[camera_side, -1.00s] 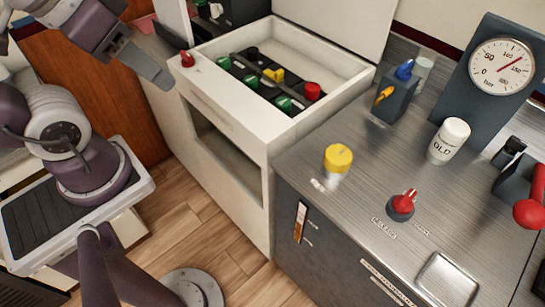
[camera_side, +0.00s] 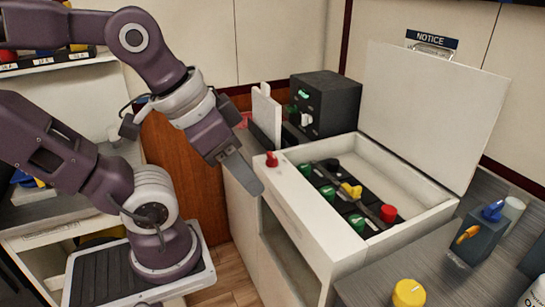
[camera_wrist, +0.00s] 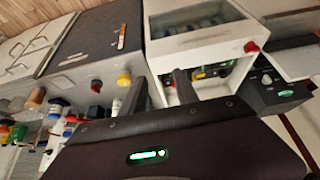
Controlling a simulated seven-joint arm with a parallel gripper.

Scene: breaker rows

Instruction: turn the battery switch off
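My gripper (camera_side: 250,180) hangs in the air just left of the white open-lidded box, apart from it. In the wrist view its two fingers stand apart with nothing between them (camera_wrist: 160,80). A small red knob (camera_side: 272,159) sits on the box's near left rim, close to the fingers; it also shows in the wrist view (camera_wrist: 252,46). Inside the box are several green switches (camera_side: 327,193), a yellow one (camera_side: 351,191) and a red button (camera_side: 388,213). Another red knob (camera_wrist: 96,85) is on the metal counter. I cannot read which switch is the battery switch.
The white box (camera_side: 300,205) has a raised lid (camera_side: 430,110) at its back. A dark box (camera_side: 328,103) stands behind its left end. The metal counter at right holds a yellow-capped item (camera_side: 408,293) and a blue-and-yellow-levered block (camera_side: 474,240).

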